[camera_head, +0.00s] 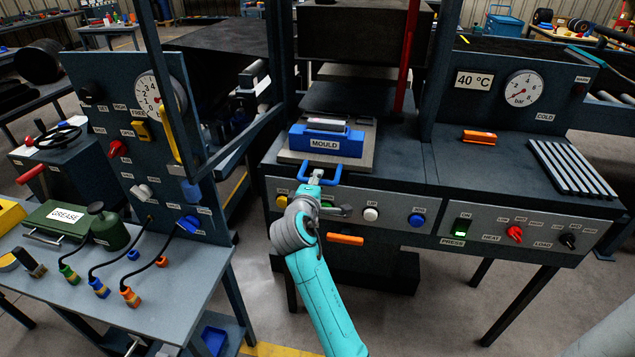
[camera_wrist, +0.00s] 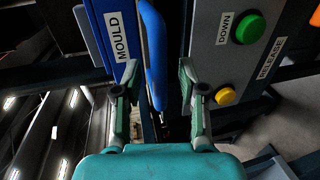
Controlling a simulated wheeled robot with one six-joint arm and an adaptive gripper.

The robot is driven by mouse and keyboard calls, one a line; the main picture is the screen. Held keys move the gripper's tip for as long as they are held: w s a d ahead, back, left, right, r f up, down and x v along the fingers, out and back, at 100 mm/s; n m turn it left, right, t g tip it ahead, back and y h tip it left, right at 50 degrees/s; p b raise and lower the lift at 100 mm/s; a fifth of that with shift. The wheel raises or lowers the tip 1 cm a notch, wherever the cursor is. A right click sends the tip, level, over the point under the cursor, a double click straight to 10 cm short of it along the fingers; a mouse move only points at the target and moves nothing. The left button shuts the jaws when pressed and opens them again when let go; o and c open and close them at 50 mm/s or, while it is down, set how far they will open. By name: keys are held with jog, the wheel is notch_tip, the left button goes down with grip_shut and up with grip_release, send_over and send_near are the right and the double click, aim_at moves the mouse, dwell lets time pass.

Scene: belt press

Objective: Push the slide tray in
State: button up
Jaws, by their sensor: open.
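The slide tray (camera_head: 287,157) is a grey plate on the press bed, sticking out at the front under the blue block labelled MOULD (camera_head: 350,143). A blue bar handle (camera_head: 334,181) is at the tray's front edge. My gripper (camera_head: 316,180) is at the handle's left part. In the wrist view, my gripper (camera_wrist: 158,75) is open, with one finger on each side of the blue handle (camera_wrist: 155,45). I cannot tell whether either finger touches it. The MOULD block also shows in the wrist view (camera_wrist: 110,35). My gripper and wrist hide part of the handle.
Below the tray, the front panel carries a white button (camera_head: 371,214) and a blue button (camera_head: 417,220). A red upright bar (camera_head: 407,55) stands behind right.

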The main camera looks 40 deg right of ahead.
jog(key=shift+w+d+f, duration=0.1)
jog(key=shift+w+d, duration=0.2)
jog(key=shift+d, duration=0.15)
grip_shut()
